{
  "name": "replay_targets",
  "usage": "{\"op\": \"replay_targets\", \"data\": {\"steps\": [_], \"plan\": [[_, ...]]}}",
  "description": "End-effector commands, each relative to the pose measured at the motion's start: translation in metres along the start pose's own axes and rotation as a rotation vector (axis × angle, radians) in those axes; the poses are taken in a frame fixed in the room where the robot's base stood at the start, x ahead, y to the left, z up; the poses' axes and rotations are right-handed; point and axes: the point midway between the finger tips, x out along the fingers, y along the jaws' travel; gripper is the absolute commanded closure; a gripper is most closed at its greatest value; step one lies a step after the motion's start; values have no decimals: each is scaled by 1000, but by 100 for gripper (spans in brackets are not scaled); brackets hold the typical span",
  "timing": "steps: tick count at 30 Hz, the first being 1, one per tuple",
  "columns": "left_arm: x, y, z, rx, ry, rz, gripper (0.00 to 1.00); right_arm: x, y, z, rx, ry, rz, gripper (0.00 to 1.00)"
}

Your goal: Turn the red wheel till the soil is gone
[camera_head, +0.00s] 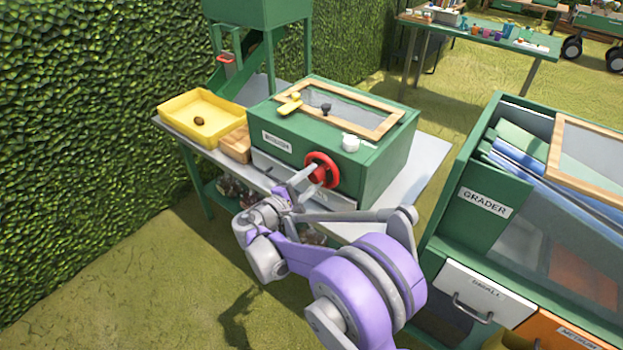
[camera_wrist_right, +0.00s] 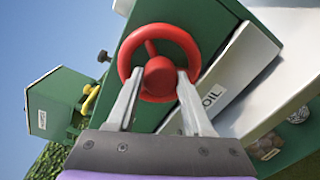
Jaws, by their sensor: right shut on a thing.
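The red wheel (camera_head: 321,170) is on the front of a green box (camera_head: 366,167) with a wood-framed, mesh-like window on top. My right gripper (camera_head: 302,178) reaches the wheel from the front. In the right wrist view the wheel (camera_wrist_right: 158,62) fills the upper middle, and the fingers of my right gripper (camera_wrist_right: 157,88) sit on either side of its red hub, shut on it. Below the wheel is a pale drawer front (camera_head: 285,177), with a label ending in "OIL" in the wrist view. I cannot see any soil clearly. My left gripper is not in view.
A yellow tray (camera_head: 203,118) with a small brown item stands left of the box, beside a wooden block (camera_head: 236,145). The green grader cabinet (camera_head: 460,223) stands close on the right. A hedge (camera_head: 90,110) runs along the left. Grass lies open at the front left.

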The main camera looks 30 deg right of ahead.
Motion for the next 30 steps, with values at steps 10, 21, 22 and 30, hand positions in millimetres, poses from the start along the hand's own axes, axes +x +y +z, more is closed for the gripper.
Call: {"op": "replay_targets", "data": {"steps": [10, 21, 22, 30], "plan": [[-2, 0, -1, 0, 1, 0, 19, 0, 0, 0, 329, 10, -1, 100], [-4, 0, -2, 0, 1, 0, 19, 0, 0, 1, 681, 21, 0, 100], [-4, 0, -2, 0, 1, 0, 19, 0, 0, 1, 709, 22, 0, 100], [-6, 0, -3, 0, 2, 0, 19, 0, 0, 1, 965, 30, 1, 100]]}}
